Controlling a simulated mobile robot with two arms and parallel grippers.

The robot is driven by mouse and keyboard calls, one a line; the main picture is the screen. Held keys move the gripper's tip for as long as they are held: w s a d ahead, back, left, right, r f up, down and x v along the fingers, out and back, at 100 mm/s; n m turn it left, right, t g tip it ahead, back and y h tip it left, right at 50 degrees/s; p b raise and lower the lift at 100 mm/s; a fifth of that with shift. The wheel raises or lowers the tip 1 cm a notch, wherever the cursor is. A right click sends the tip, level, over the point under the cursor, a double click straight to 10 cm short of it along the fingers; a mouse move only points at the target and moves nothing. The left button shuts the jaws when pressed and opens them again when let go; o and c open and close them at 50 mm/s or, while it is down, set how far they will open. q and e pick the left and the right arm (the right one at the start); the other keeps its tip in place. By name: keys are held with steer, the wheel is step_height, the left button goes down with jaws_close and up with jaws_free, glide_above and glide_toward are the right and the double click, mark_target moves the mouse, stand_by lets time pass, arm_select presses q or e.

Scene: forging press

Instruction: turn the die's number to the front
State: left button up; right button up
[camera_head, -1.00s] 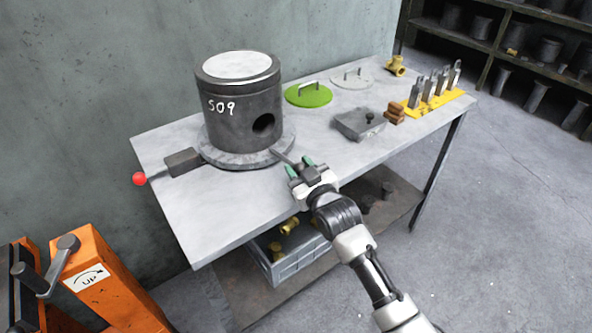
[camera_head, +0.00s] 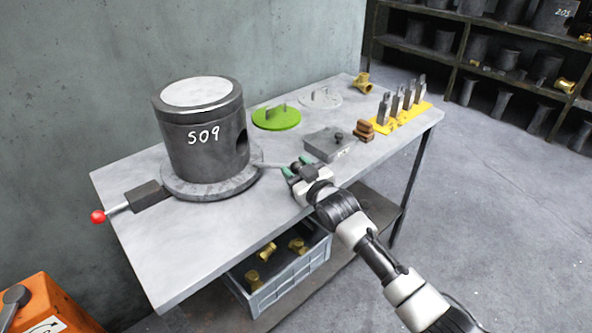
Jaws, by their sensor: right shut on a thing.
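The die (camera_head: 180,150) is a dark grey upright cylinder with a pale top, standing on a round grey turntable plate (camera_head: 185,192). Its white number, reading like "S09" (camera_head: 203,134), sits near the middle of the side facing me. A round hole (camera_head: 242,145) shows at the die's right edge. A thin grey bar (camera_head: 270,164) runs out from the right of the plate. My right gripper (camera_head: 291,170) has its green-tipped fingers shut on the bar's outer end, right of the die. My left gripper is not in view.
A dark block with a red-knobbed lever (camera_head: 98,217) lies left of the plate. Behind are a green lid (camera_head: 276,118) and a grey lid (camera_head: 320,99). A grey box (camera_head: 328,143) and brown blocks (camera_head: 364,131) stand close beyond my gripper. The table's front left is clear.

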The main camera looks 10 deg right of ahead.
steer(key=shift+r, duration=0.1)
steer(key=o, duration=0.9)
steer(key=shift+a, duration=0.1)
steer(key=shift+c, duration=0.2)
steer(key=shift+o, duration=1.2)
steer(key=shift+a, duration=0.15)
steer(key=v, duration=1.1)
steer(key=shift+w, duration=0.1)
